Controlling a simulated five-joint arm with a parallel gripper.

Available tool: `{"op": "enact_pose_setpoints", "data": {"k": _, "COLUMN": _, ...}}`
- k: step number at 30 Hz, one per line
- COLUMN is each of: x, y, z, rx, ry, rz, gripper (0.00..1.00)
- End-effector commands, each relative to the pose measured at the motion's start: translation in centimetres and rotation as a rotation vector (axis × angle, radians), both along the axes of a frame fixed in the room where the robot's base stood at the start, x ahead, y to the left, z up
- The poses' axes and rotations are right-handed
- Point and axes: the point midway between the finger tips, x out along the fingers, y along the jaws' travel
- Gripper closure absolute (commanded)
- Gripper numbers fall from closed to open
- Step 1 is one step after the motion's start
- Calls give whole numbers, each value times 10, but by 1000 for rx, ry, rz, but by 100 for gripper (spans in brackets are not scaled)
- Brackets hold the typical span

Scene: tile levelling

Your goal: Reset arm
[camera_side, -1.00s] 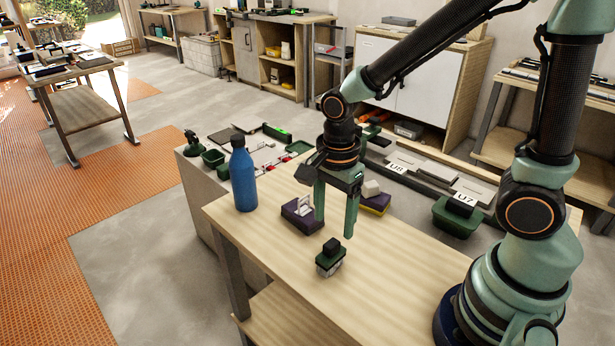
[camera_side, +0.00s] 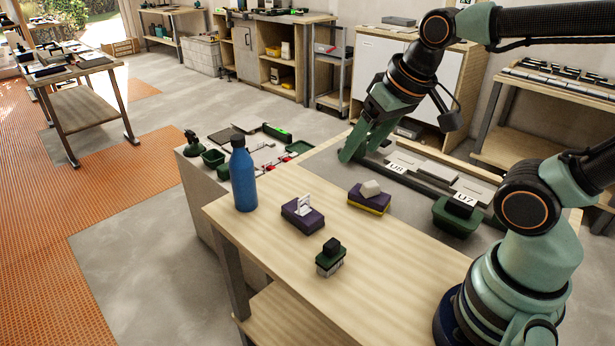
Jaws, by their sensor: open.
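My gripper (camera_side: 362,150) is raised above the back edge of the wooden table (camera_side: 270,245), tilted with its green fingers pointing down and to the left. The fingers are apart and nothing shows between them. A green brush with a black knob (camera_side: 330,257) stands on the table at the front. A dark purple block with a white piece on top (camera_side: 302,214) lies behind it. A purple and yellow sponge block with a pale lump on top (camera_side: 369,198) lies to the right. The gripper is apart from all of these.
A blue bottle (camera_side: 243,178) stands at the table's left edge. A green tub (camera_side: 457,215) and grey tiles with labels U8 and U7 (camera_side: 440,172) are at the back right. Small tools and a green bin (camera_side: 214,159) are on the grey bench at left.

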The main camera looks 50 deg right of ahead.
Motion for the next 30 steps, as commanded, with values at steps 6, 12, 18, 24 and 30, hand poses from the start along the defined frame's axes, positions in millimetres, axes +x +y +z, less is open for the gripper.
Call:
{"op": "enact_pose_setpoints", "data": {"k": 6, "x": -4, "y": -5, "z": 8, "rx": -74, "ry": -45, "rz": 129, "gripper": 28}}
{"op": "enact_pose_setpoints", "data": {"k": 12, "x": -4, "y": -5, "z": 8, "rx": -78, "ry": -45, "rz": 135, "gripper": 28}}
{"op": "enact_pose_setpoints", "data": {"k": 18, "x": -4, "y": -5, "z": 8, "rx": -77, "ry": -45, "rz": 135, "gripper": 28}}
{"op": "enact_pose_setpoints", "data": {"k": 24, "x": -4, "y": -5, "z": 8, "rx": -77, "ry": -45, "rz": 135, "gripper": 28}}
{"op": "enact_pose_setpoints", "data": {"k": 30, "x": -4, "y": -5, "z": 8, "rx": -77, "ry": -45, "rz": 135, "gripper": 28}}
